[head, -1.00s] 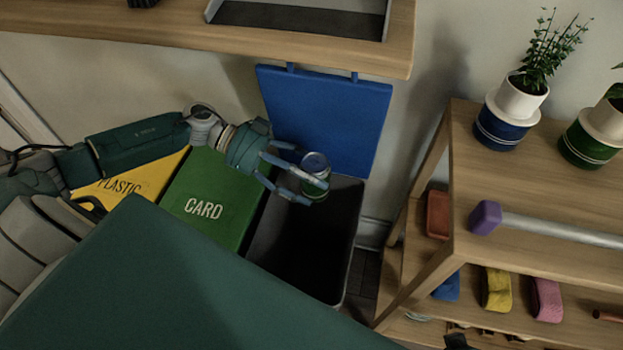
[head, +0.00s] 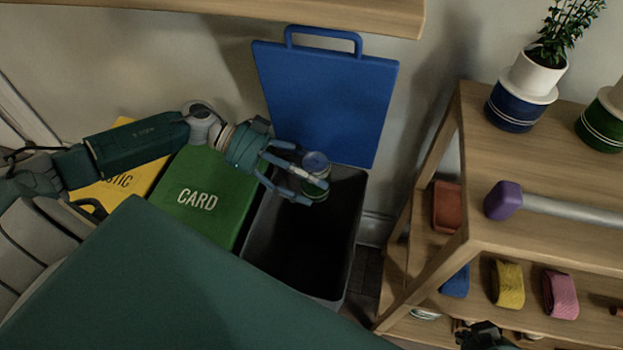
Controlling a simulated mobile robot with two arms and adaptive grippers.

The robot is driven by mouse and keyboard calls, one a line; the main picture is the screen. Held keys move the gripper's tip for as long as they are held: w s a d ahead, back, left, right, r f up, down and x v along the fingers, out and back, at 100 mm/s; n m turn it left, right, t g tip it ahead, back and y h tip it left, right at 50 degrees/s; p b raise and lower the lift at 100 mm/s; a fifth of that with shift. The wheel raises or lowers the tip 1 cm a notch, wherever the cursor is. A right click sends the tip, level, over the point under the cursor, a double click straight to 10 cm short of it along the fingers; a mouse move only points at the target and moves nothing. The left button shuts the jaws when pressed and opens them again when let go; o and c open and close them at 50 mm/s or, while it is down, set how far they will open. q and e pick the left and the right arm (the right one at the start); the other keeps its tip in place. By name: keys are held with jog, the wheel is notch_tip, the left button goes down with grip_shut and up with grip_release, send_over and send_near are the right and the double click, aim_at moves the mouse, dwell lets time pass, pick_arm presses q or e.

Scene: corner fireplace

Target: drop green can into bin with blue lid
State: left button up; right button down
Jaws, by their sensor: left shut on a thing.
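The green can (head: 316,164), with a pale top, is held upright in my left gripper (head: 316,193), whose fingers are shut around its side. The gripper and can are over the open mouth of the dark grey bin (head: 340,240). The bin's blue lid (head: 328,105) stands open behind it against the wall. The can's lower part is partly hidden by the fingers. A dark part at the bottom right edge looks like my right gripper (head: 485,337); its fingers are not clear.
A green bin lid marked CARD (head: 200,195) and a yellow bin lid (head: 125,180) are left of the open bin. A wooden ledge (head: 220,12) runs above.

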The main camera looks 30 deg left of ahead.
pick_arm(q)
jog(key=shift+f, duration=0.1)
dwell(0.3)
jog(key=o, duration=0.8)
jog(key=shift+o, duration=0.2)
jog(key=v, duration=1.2)
